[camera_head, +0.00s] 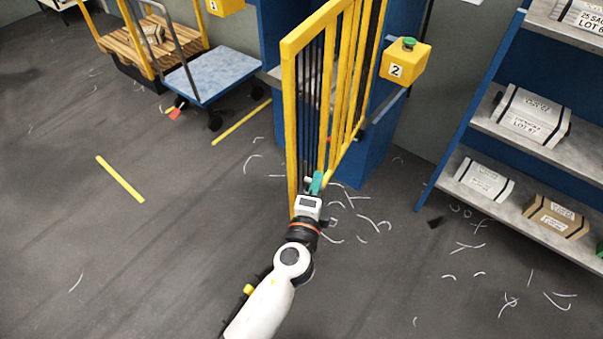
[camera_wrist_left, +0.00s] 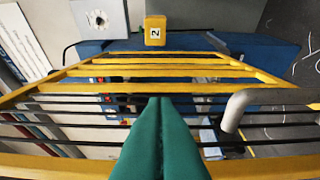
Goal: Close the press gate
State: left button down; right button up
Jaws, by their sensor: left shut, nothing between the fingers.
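The press gate (camera_head: 290,120) is a tall yellow frame with upright bars, standing in front of the blue press (camera_head: 375,150). It stands out from the press at an angle, its near yellow post toward me. My left gripper (camera_head: 317,183) is low beside the gate's near post, its green fingers shut and empty. In the left wrist view the shut fingers (camera_wrist_left: 160,103) point at the gate's yellow and dark bars (camera_wrist_left: 270,168). I cannot tell whether they touch the bars. My right gripper is not in view.
A yellow button box (camera_head: 405,62) marked 2 with a green button is right of the gate. A shelf (camera_head: 480,118) with wrapped bales stands at the right. A blue-topped cart (camera_head: 215,75) is at the left.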

aim_at(301, 179)
pick_arm(q)
jog(key=shift+w+a+p, duration=0.2)
jog(key=shift+w+a, duration=0.1)
jog(key=shift+a, duration=0.55)
jog(key=shift+w+a+p, duration=0.15)
jog(key=shift+w+a, duration=0.15)
jog(key=shift+a, duration=0.55)
